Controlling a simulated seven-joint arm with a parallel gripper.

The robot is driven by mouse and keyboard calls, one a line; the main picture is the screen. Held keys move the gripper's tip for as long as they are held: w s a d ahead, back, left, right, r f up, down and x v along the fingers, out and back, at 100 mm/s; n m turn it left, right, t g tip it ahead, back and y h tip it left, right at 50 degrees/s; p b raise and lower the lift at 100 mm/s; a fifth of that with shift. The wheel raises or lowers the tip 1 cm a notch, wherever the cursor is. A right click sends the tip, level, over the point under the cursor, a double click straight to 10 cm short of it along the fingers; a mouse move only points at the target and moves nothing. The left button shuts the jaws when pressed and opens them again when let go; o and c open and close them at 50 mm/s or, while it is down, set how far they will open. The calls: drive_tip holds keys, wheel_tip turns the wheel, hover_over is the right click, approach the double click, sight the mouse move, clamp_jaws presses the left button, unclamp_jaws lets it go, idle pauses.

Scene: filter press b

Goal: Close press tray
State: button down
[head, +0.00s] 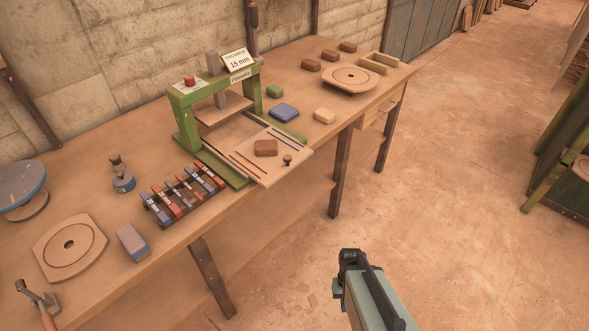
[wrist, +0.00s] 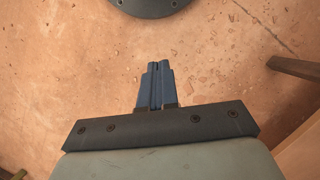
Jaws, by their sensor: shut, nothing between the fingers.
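The press tray (head: 281,171) is a light board pulled out toward the front of the green press (head: 188,131). A brown block (head: 265,148) lies on the tray, between blue and red strips. A small dark knob (head: 287,159) stands near the tray's front corner. The tray juts past the table's front edge. My arm shows at the bottom of the head view, away from the table; the fingertips cannot be made out there. In the wrist view my gripper (wrist: 156,85) is shut and empty, with its blue fingers together above the bare floor.
On the wooden table (head: 185,235) a rack of red and blue pieces (head: 183,193) stands left of the tray. A blue block (head: 284,113), a cream block (head: 324,116) and a round disc (head: 350,79) are to the right. The floor in front is clear.

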drive_tip(key=w+d+r+t, duration=0.2)
drive_tip(key=w+r+t, duration=0.2)
drive_tip(key=w+r, duration=0.95)
drive_tip(key=w+a+r+n+t+y, duration=0.1)
drive_tip(key=w+r+n, duration=0.1)
drive_tip(key=w+r, duration=0.5)
drive_tip(key=w+a+r+n+t+y, duration=0.1)
drive_tip(key=w+r+n+y, duration=0.15)
drive_tip(key=r, duration=0.85)
drive_tip(key=w+a+r+n+t, duration=0.1)
drive_tip(key=w+a+r+t, duration=0.1)
drive_tip(key=w+r, duration=0.6)
drive_tip(key=s+a+r+n+g+y, duration=0.2)
drive_tip(key=s+a+n, duration=0.1)
drive_tip(key=n, duration=0.7)
drive_tip(key=s+a+r+n+g+y, duration=0.1)
drive_tip(key=s+a+r+n+y, duration=0.15)
drive_tip(key=n, duration=0.85)
drive_tip(key=w+a+r+x, duration=0.1)
drive_tip(key=x, duration=1)
drive_tip(key=shift+w+f+h, duration=0.15)
drive_tip(key=shift+w+h, duration=0.25)
